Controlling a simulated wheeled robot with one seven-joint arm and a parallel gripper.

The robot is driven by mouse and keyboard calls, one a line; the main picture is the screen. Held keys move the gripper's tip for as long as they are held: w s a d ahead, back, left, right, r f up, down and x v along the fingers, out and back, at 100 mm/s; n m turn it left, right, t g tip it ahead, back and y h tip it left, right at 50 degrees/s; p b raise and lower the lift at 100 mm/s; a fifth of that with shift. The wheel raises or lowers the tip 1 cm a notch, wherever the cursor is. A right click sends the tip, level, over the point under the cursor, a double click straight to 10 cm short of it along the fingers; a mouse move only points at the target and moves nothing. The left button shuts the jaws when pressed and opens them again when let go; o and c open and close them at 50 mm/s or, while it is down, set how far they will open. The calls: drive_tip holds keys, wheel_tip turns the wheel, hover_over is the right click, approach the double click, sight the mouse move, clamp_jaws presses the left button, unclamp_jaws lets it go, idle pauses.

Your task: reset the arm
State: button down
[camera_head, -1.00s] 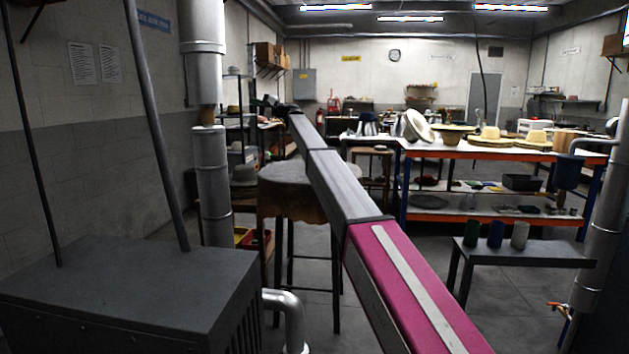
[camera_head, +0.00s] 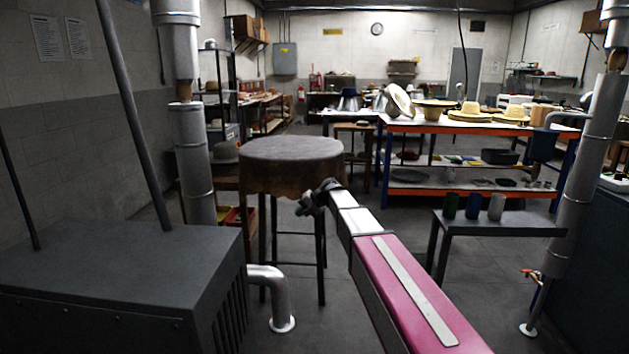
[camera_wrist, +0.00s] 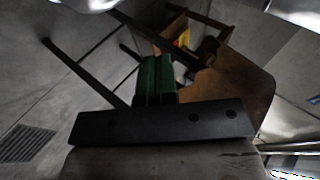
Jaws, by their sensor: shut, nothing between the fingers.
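My arm reaches forward from the bottom right in the head view, with a pink link and a pale link beyond it. My gripper (camera_head: 313,200) is the small dark end of the arm. It appears in front of the round-topped stand (camera_head: 291,150), just below its top in the picture; whether it touches the stand I cannot tell. In the wrist view the green fingers of my gripper (camera_wrist: 155,76) are together, with nothing held between them. The stand's brown side (camera_wrist: 238,84) shows beyond them, tilted in that view.
A dark metal box (camera_head: 110,275) fills the lower left, with a silver pipe (camera_head: 276,292) beside it. A low bench (camera_head: 500,224) with several cups stands right. Behind it is an orange-edged worktable (camera_head: 460,127) with hats. Some grey floor between is clear.

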drive_tip(key=s+d+f+g+h, duration=0.1)
drive_tip(key=s+d+f+h, duration=0.2)
drive_tip(key=s+d+f, duration=0.3)
drive_tip(key=s+d+f+g+h, duration=0.1)
drive_tip(key=s+d+f+h, duration=0.2)
drive_tip(key=s+d+f, duration=0.3)
drive_tip(key=s+d+f+n+g+h, duration=0.1)
drive_tip(key=s+d+f+h, duration=0.2)
drive_tip(key=s+d, duration=1)
drive_tip(key=s+f, duration=0.3)
drive_tip(key=s, duration=0.6)
drive_tip(key=shift+f, duration=0.4)
